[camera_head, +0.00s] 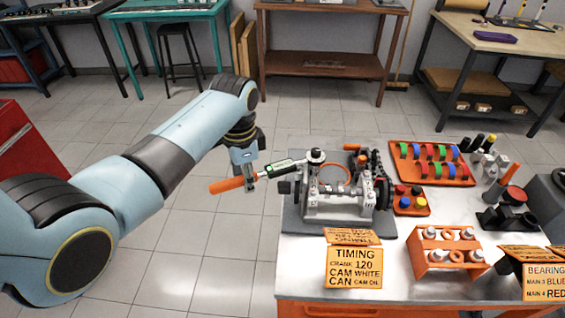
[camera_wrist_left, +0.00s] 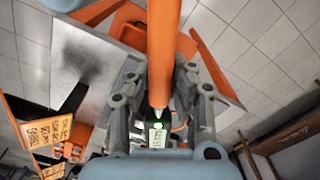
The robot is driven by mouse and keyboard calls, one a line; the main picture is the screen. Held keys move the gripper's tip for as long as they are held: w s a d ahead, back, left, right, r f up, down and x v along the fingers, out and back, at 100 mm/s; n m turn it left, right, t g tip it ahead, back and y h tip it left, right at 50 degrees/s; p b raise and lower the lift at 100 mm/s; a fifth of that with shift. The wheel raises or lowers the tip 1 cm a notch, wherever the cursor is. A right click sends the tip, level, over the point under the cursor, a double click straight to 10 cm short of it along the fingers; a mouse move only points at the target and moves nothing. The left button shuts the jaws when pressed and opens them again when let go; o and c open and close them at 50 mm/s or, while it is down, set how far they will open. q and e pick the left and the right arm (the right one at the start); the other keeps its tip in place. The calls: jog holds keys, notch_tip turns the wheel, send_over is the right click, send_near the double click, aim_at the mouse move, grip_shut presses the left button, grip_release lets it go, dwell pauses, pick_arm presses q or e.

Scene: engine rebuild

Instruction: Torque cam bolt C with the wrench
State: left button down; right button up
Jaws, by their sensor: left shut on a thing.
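The torque wrench has an orange handle (camera_head: 226,185), a green-and-white display section (camera_head: 283,167) and a dark round head (camera_head: 316,156). My left gripper (camera_head: 250,174) is shut on the wrench near the inner end of the handle. The wrench lies nearly level, its head over the upper left of the engine (camera_head: 338,207). I cannot tell whether the head is seated on a bolt; cam bolt C cannot be made out. In the left wrist view the orange handle (camera_wrist_left: 164,45) passes between the fingers. My right gripper is not in view.
The engine sits on a dark grey mat (camera_head: 293,222) on the bench. To its right are an orange tray (camera_head: 456,178) of coloured parts, a small tray of caps (camera_head: 412,207) and an orange rack (camera_head: 446,252). A timing sign (camera_head: 354,267) stands in front.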

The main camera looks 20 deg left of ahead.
pick_arm(q)
jog(key=shift+s+d+n, duration=0.65)
jog(key=shift+d+n, duration=0.05)
jog(key=shift+d, duration=0.15)
dwell(1.1)
jog(key=shift+r, duration=1.1)
dwell(2.1)
